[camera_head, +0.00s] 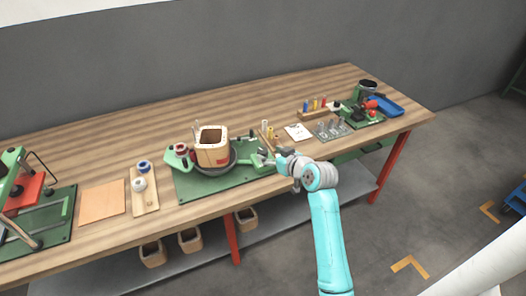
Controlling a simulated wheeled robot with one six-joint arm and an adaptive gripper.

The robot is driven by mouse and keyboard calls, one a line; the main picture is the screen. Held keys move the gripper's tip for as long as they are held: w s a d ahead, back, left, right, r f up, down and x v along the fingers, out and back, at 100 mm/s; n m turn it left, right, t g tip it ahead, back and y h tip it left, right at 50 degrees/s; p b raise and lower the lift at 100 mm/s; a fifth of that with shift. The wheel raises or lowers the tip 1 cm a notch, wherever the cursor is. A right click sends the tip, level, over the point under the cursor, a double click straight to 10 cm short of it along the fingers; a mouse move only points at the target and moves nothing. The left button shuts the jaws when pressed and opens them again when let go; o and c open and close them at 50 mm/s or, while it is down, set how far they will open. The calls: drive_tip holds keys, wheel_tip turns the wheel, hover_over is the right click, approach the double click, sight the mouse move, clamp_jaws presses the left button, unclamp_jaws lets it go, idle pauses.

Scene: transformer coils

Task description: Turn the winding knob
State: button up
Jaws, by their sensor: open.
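The winding station stands on a green base plate (190,188) in the middle of the bench. It carries a square tan coil former (212,148) on a dark round turntable. A green part with a handle-like shape (257,161) sits at the right side of the base; I cannot tell for certain whether it is the winding knob. My gripper (276,154) is just right of this green part, at the base's right edge. It is open. Its fingers are small here and partly hidden by my wrist, and I cannot tell whether they touch the part.
A wooden tray with spools (145,194) and a tan sheet (103,199) lie left. White paper (298,132), a grey rack (331,129), a blue tray (384,106) and a machine with a red part (371,105) lie right. The bench's (245,102) back strip is clear.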

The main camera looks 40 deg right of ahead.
sight(264, 151)
drive_tip(key=shift+x, duration=2.75)
drive_tip(key=shift+c, duration=0.2)
drive_tip(key=c, duration=1.1)
